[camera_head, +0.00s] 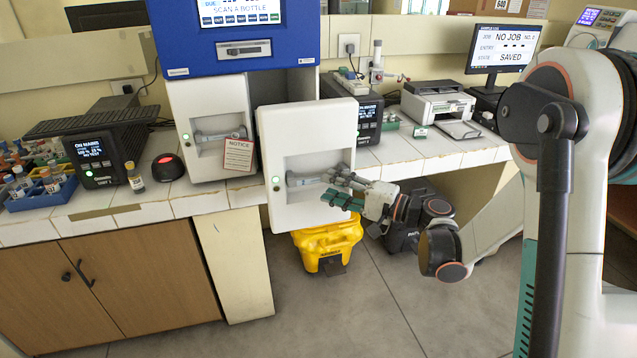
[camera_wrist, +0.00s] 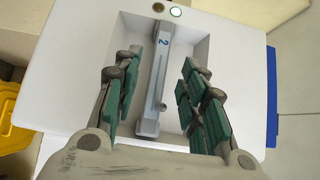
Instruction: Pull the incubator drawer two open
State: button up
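Drawer two (camera_head: 305,130) is the right-hand white drawer of the blue-topped incubator (camera_head: 240,55). Its front stands well forward of the left drawer and overhangs the counter edge, so it is pulled out. Its grey bar handle (camera_head: 305,180) sits in a recess; in the wrist view the handle (camera_wrist: 158,75) bears a "2". My gripper (camera_head: 342,189) is at the handle's right end. In the wrist view my gripper (camera_wrist: 162,92) has its green-padded fingers spread either side of the handle, with gaps on both sides. The drawer's inside is hidden.
The left drawer (camera_head: 205,100) sits farther back, with a notice sign (camera_head: 238,155) by it. A printer (camera_head: 437,102) and monitor (camera_head: 503,48) stand on the right counter. Floor in front is clear.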

jog(key=v, duration=0.5)
jog(key=shift+s+d, duration=0.1)
jog(key=shift+d, duration=0.2)
jog(key=shift+a, duration=0.1)
jog(key=s+a+r+n+g+h, duration=0.1)
jog(key=s+r+n+g+h, duration=0.2)
jog(key=s+h, duration=0.65)
jog(key=s+d+n+h, duration=0.1)
jog(key=s+d, duration=0.3)
jog(key=s, duration=0.4)
jog(key=s+d+n+h, duration=0.2)
jog(key=s+d+h, duration=0.2)
jog(key=s, duration=0.5)
jog(key=shift+s+d+f+t+h, duration=0.3)
jog(key=shift+d+f+h, duration=0.1)
jog(key=shift+d, duration=0.2)
